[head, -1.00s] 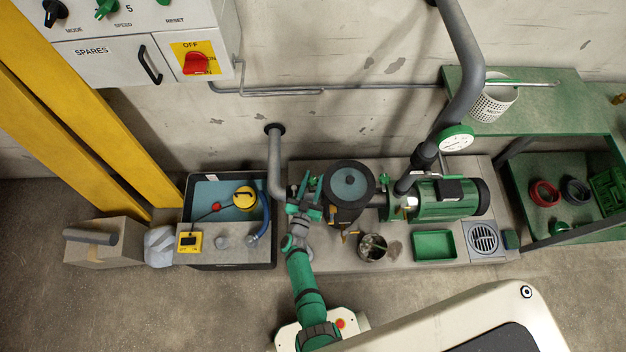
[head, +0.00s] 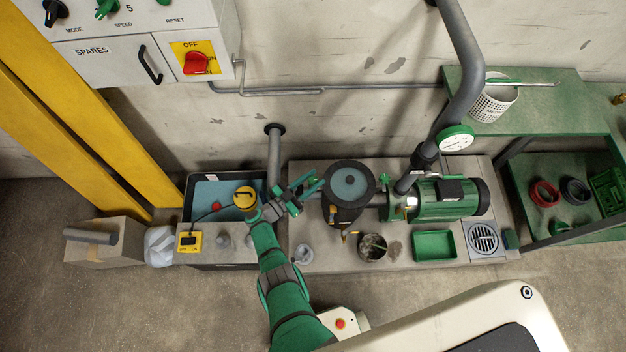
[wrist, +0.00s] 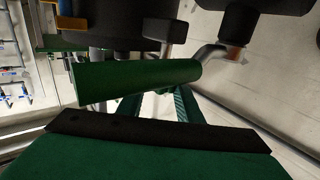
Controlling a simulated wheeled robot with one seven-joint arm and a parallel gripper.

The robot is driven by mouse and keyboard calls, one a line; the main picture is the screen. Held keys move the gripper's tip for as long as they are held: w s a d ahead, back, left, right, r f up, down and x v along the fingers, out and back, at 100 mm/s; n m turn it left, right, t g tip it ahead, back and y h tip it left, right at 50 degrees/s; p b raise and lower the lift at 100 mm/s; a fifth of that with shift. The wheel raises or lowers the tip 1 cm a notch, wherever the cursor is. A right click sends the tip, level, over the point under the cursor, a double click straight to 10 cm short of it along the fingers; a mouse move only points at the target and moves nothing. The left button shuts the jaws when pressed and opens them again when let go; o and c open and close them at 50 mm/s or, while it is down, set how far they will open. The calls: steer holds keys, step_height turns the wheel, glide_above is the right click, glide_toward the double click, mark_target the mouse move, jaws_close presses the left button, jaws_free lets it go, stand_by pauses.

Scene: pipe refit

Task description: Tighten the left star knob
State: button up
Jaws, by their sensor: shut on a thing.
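The strainer pot (head: 339,212) with its round blue-grey lid (head: 350,183) stands on the plinth, left of the green pump. My gripper (head: 312,184) is at the left side of the lid, reaching in from the lower left. In the wrist view a green knob (wrist: 135,80), seen side on, lies across my gripper (wrist: 160,97), on a metal stem (wrist: 172,38) below a dark part. I take it to be the left star knob; my gripper is shut on it. The fingers largely hide it in the head view. A bit of green (head: 385,182) shows at the lid's right side.
The green pump (head: 448,200) and a green tray (head: 434,244) are to the right. A dirty bowl (head: 372,248) is in front of the pot. A grey pipe (head: 274,155) stands just left of my gripper. A blue-lined bin (head: 205,190) is further left.

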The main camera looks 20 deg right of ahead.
steer(key=shift+w+m+g+h, duration=0.1)
steer(key=shift+m+g+h, duration=0.25)
steer(key=shift+g, duration=0.25)
steer(key=o, duration=0.9)
steer(key=v, duration=1.1)
steer(key=shift+d+r, duration=0.1)
steer(key=shift+r, duration=0.05)
